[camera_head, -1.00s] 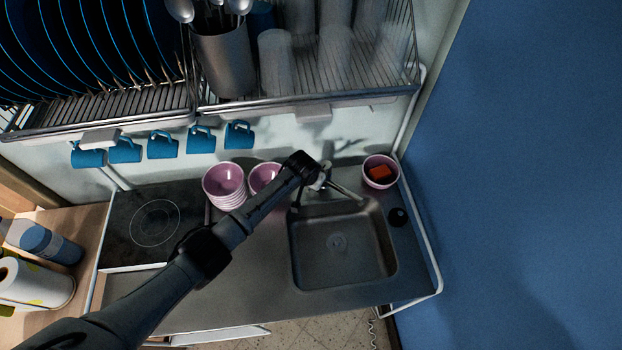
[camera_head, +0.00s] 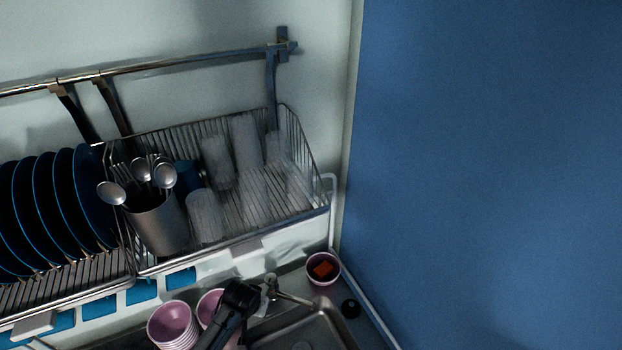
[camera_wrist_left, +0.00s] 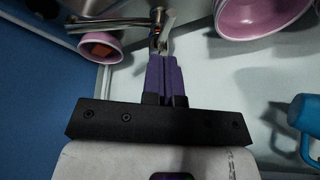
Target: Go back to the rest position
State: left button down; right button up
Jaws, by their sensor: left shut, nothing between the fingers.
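My left gripper shows in the left wrist view (camera_wrist_left: 164,72), with its two purple fingers shut together and nothing between them. In the head view my left arm's dark wrist (camera_head: 238,298) comes up at the bottom, in front of the pink bowls, near the tap. The fingers are hard to make out there. My right gripper is not in either view.
Stacked pink bowls (camera_head: 172,324) stand beside the wrist, with another pink bowl (camera_head: 209,306) close by. The tap (camera_head: 292,297) and sink (camera_head: 318,330) are to its right. A pink bowl holding an orange block (camera_head: 323,268) stands farther right. A dish rack (camera_head: 238,240) hangs above.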

pick_arm(q)
jog(key=s+d+f+h, duration=0.1)
jog(key=s+d+f, duration=0.15)
jog(key=s, duration=1.45)
jog(key=s+a+r, duration=0.2)
jog(key=s+r, duration=0.3)
jog(key=s, duration=0.5)
jog(key=s+a+r, duration=0.2)
jog(key=s+r, duration=0.2)
jog(key=s, duration=0.7)
jog(key=shift+r+g+y, duration=0.3)
jog(key=shift+r+y, duration=0.05)
jog(key=shift+y, duration=0.05)
